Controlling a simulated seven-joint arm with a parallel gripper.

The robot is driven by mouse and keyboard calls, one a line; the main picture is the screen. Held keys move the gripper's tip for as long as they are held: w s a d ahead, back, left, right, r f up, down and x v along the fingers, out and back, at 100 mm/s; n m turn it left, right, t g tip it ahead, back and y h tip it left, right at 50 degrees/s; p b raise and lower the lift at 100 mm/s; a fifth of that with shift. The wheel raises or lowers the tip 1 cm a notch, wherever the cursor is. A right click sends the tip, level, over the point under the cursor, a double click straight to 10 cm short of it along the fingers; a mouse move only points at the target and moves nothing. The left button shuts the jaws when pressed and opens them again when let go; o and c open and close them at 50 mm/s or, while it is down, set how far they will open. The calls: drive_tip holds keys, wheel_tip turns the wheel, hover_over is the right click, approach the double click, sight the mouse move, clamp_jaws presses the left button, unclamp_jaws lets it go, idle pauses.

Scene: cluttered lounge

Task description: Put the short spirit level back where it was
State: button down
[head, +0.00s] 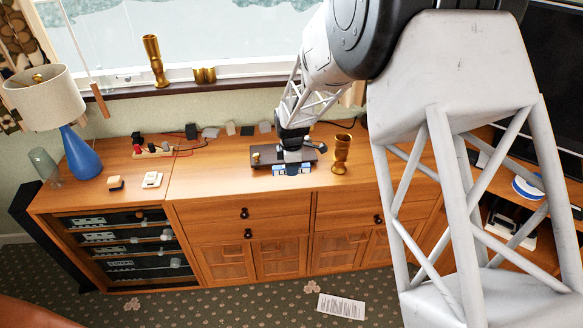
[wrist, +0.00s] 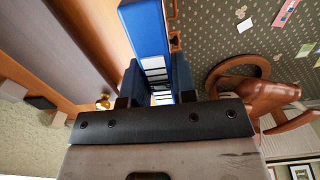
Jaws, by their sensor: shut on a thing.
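The short spirit level is a blue bar with white markings. In the wrist view the spirit level (wrist: 145,30) runs up from between the two dark fingers of my gripper (wrist: 156,82), which is shut on it. In the head view the spirit level (head: 292,170) shows below my gripper (head: 291,160), at the front edge of the wooden cabinet top (head: 215,175). My wrist hides part of it there. I cannot tell whether it touches the cabinet top.
A dark flat tray or board (head: 268,153) lies right behind the level. A brass goblet (head: 341,152) stands close on the right. A blue lamp (head: 82,155), a glass (head: 45,165) and small boxes stand at the left.

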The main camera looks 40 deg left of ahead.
drive_tip(key=shift+s+d, duration=0.1)
drive_tip(key=s+d+f, duration=0.3)
drive_tip(key=s+d, duration=0.4)
drive_tip(key=shift+s+d, duration=0.3)
drive_tip(key=shift+d, duration=0.05)
drive_tip(key=shift+w+a, duration=0.1)
drive_tip(key=shift+a, duration=0.05)
hover_over(286, 180)
drive_tip(key=shift+f, duration=0.7)
idle(0.5)
drive_tip(key=shift+f, duration=0.1)
drive_tip(key=shift+f, duration=1.65)
drive_tip(key=shift+f, duration=0.1)
